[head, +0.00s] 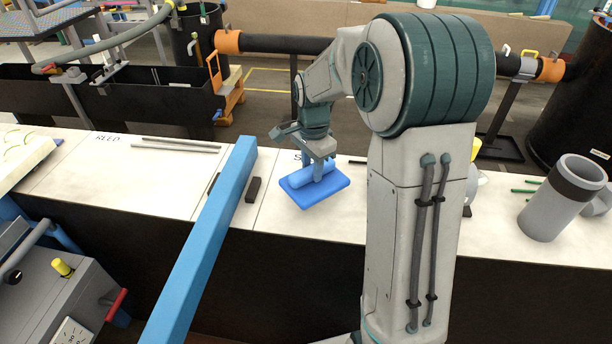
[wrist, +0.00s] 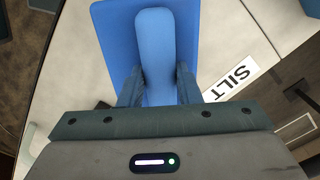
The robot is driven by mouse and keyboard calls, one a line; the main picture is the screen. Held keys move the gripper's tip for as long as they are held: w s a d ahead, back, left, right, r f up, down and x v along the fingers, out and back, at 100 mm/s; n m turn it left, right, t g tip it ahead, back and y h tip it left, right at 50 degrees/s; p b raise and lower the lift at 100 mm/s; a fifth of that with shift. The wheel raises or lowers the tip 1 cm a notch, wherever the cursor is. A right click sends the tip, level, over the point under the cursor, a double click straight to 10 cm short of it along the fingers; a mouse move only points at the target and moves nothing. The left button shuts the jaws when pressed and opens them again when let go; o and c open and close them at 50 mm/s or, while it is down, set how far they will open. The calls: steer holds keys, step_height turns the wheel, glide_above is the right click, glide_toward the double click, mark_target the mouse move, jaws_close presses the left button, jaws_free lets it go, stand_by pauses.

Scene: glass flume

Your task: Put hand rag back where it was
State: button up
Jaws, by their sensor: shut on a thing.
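The hand rag (head: 312,178) appears as a light blue roll over a flat, darker blue rectangular piece (head: 325,194); I cannot tell whether the two are one thing. In the wrist view the roll (wrist: 155,45) runs lengthwise between my fingers, with the flat blue piece (wrist: 112,35) beneath it. My gripper (head: 318,170) points down and is shut on the roll, one finger on each side; it also shows in the wrist view (wrist: 158,82). The blue piece is at the pale bench top; whether it touches is unclear.
The pale bench (head: 170,175) carries a SILT label (wrist: 231,84), a dark block (head: 253,190) and grey rods (head: 178,146). A blue beam (head: 205,240) crosses its front at left. Bare bench lies left of the beam.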

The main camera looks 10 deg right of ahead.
mark_target(308, 167)
steer(key=f, duration=0.2)
steer(key=a+f, duration=0.1)
steer(key=shift+w+f, duration=0.25)
steer(key=shift+w+a+f, duration=0.1)
steer(key=shift+w+a, duration=0.15)
steer(key=shift+a, duration=0.1)
steer(key=shift+s+d+f, duration=0.1)
steer(key=shift+s+d, duration=0.3)
steer(key=shift+d, duration=0.15)
steer(key=o, duration=0.8)
steer(key=shift+o, duration=0.2)
steer(key=shift+w+a, duration=0.15)
steer(key=shift+a, duration=0.1)
steer(key=shift+d+r, duration=0.15)
steer(key=shift+r, duration=0.25)
step_height(308, 167, up, 11)
steer(key=shift+f+b, duration=0.1)
steer(key=shift+b, duration=0.2)
steer(key=shift+s+r, duration=0.2)
steer(key=shift+r, duration=0.3)
steer(key=s+f+n+t, duration=0.2)
steer(key=s+n, duration=1.1)
steer(key=s, duration=0.9)
steer(key=shift+d+n+t, duration=0.3)
steer(key=shift+t, duration=0.3)
